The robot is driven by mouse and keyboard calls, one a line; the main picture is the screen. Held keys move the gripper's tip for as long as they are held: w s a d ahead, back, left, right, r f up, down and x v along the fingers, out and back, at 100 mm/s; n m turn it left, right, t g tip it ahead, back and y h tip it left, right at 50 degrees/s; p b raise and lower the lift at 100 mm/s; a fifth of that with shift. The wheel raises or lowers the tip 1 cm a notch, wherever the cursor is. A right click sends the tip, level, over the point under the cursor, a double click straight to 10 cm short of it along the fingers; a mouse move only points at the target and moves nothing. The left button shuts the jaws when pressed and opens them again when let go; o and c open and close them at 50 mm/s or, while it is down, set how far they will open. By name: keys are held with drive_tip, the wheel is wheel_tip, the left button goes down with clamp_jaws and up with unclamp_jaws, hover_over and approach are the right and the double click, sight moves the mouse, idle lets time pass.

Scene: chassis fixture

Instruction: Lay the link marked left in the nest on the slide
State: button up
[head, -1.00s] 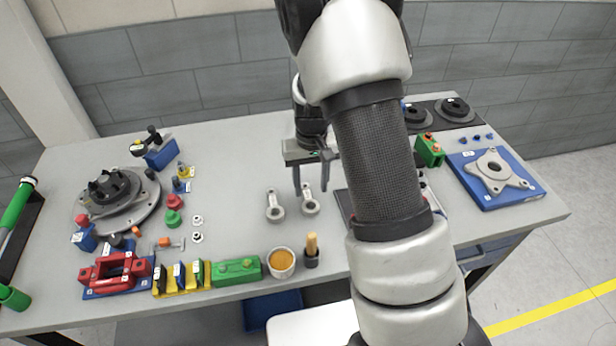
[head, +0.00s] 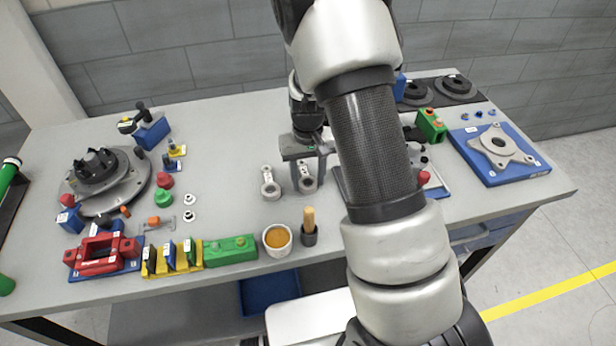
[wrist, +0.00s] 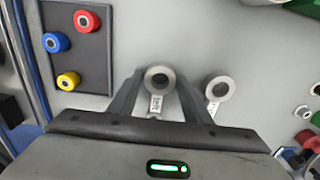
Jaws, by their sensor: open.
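Two grey links with ring ends lie side by side on the bench. In the head view the right one (head: 307,183) is under my gripper (head: 308,174) and the other (head: 270,184) lies just left of it. In the wrist view my gripper (wrist: 160,76) is open, with its fingers on either side of one link (wrist: 157,80). Its label seems to read "left", but it is small. The second link (wrist: 217,90) lies outside the fingers, to the right. I cannot make out the slide's nest for certain; my arm hides part of the bench.
A dark panel (wrist: 85,82) with red, blue and yellow round parts lies left of the fingers in the wrist view. A cup (head: 277,241) and a wooden-handled tool in a holder (head: 309,236) stand at the front edge. A red fixture (head: 101,250) stands front left.

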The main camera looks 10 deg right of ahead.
drive_tip(key=shift+c, duration=0.6)
drive_tip(key=c, duration=0.6)
drive_tip(key=shift+o, duration=0.2)
drive_tip(key=shift+r+p, duration=1.55)
drive_tip(key=shift+r, duration=1)
